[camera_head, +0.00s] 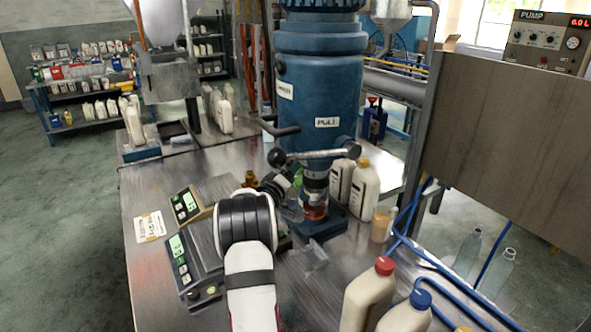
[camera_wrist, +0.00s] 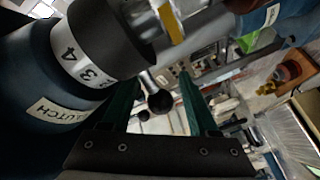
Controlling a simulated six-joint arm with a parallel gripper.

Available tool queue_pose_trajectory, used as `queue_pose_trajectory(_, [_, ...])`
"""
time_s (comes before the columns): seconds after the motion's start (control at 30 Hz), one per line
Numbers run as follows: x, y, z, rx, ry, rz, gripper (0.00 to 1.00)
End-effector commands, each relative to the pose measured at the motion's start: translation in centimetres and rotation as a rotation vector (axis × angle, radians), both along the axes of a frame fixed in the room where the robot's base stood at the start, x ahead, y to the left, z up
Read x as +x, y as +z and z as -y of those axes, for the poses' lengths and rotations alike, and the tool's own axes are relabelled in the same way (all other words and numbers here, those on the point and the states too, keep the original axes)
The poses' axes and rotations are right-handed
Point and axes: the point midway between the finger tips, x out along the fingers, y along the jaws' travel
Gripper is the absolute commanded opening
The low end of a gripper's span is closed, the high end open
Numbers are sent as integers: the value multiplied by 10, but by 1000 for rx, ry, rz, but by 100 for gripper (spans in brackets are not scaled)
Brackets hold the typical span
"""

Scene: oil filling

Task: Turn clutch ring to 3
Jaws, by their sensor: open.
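The clutch ring (camera_wrist: 104,32) is a dark ring in the upper left of the wrist view. Beside it a white number band (camera_wrist: 75,58) shows 4 and 3, with another number partly visible. A label reading CLUTCH (camera_wrist: 50,108) is on the blue housing. A yellow marker (camera_wrist: 171,20) shows at the top. My gripper (camera_wrist: 162,90) is open with its two green fingers apart. The left finger overlaps the ring's lower edge in the picture; contact cannot be told. In the head view, my gripper (camera_head: 273,186) is small and dark beside the blue machine (camera_head: 320,90).
A lever with black ball ends (camera_head: 318,155) crosses the machine's front; one ball (camera_wrist: 158,100) shows beyond my fingers. White bottles (camera_head: 364,188) and an amber cup (camera_head: 383,224) stand to the right. Control boxes (camera_head: 190,262) lie left of my arm. Capped bottles (camera_head: 368,295) stand in front.

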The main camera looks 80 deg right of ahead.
Motion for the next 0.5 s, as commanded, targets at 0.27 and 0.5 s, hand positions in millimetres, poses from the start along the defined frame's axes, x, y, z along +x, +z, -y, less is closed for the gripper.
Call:
queue_pose_trajectory(0.27, [0, 0, 1, 0, 1, 1, 59])
queue_pose_trajectory(0.5, [0, 0, 1, 0, 1, 1, 15])
